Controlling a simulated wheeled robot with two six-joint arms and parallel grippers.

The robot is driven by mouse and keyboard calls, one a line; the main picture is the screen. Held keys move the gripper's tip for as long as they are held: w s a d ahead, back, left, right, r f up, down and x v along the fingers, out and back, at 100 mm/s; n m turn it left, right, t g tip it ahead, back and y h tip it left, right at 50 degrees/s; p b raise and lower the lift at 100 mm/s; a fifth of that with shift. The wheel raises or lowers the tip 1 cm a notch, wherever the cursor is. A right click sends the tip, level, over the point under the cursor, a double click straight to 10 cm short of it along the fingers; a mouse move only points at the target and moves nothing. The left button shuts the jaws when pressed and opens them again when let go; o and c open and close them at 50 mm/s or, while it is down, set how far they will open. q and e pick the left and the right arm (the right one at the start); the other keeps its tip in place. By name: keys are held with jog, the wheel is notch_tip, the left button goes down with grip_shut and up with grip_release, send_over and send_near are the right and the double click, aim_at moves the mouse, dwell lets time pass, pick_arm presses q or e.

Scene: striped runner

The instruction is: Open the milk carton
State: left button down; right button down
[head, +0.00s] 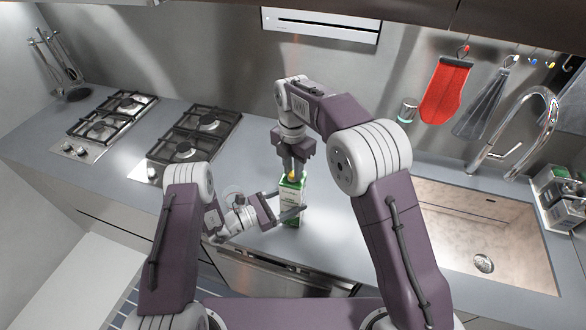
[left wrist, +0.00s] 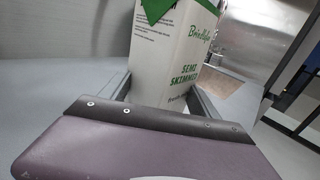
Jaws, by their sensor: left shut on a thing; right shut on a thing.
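The milk carton (head: 291,208), white and green, stands upright on the grey counter. My left gripper (head: 291,215) is shut on the lower part of the carton from the left, its fingers on either side of it. In the left wrist view the carton (left wrist: 168,62) fills the middle, with the words "semi skimmed" on its side. My right gripper (head: 293,172) points down from above and is shut on the yellow-orange cap (head: 291,177) at the carton's top. The fingers hide most of the cap, so I cannot tell whether it is loose.
Gas hobs (head: 195,135) are at the left on the counter (head: 340,225). A sink (head: 480,225) with a curved tap (head: 540,105) is at the right. The counter around the carton is clear.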

jog(key=shift+r, duration=0.2)
jog(key=shift+r, duration=0.9)
jog(key=shift+r, duration=2)
pick_arm(q)
jog(key=shift+c, duration=0.4)
grip_release()
